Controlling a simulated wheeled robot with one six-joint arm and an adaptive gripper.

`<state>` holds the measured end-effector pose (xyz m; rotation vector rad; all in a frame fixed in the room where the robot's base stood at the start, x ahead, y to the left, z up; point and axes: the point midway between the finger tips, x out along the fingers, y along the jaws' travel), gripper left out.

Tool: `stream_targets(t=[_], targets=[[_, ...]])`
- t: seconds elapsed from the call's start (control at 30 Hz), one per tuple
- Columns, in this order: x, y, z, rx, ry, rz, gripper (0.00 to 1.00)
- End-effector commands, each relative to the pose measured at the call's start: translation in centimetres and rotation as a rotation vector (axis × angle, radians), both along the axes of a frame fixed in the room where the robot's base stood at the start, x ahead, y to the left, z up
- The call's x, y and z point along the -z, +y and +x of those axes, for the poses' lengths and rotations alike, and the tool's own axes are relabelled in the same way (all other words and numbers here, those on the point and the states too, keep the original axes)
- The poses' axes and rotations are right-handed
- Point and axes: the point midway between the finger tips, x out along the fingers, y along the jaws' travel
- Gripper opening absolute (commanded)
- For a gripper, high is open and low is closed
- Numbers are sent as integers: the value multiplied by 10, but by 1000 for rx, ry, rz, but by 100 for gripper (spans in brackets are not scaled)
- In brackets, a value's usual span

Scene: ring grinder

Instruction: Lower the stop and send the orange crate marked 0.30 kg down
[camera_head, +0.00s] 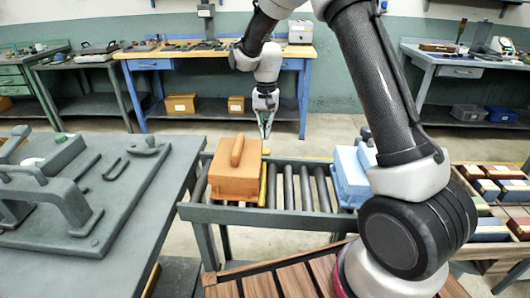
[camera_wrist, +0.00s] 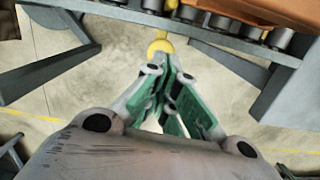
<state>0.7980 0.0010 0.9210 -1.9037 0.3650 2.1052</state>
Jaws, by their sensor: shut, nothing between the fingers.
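The orange crate (camera_head: 235,179) with a ridge-like handle on top sits at the left end of the roller conveyor; no weight marking is readable. The yellow stop (camera_head: 263,186) is a bar standing just right of the crate, across the rollers. My gripper (camera_head: 265,136) is at the far side of the conveyor, by the far end of the stop. In the wrist view, my gripper (camera_wrist: 168,62) has its green fingers closed together and empty, with tips at a round yellow knob (camera_wrist: 160,46). I cannot tell whether they touch it. Part of the orange crate (camera_wrist: 245,10) shows at the top.
A light blue crate (camera_head: 348,178) stands farther right on the conveyor (camera_head: 325,218), partly behind my arm. Bare rollers lie between it and the stop. A grey table (camera_head: 150,215) stands at the left, and a rack of small boxes (camera_head: 490,187) at the right.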

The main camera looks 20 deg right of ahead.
Motion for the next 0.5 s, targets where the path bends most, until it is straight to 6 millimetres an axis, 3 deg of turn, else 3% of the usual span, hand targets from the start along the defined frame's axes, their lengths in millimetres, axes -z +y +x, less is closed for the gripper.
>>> stream_targets(t=[0.2,0.5], targets=[[28,1,-3,0,3,-1,0],[46,2,-4,-1,0,0,0]])
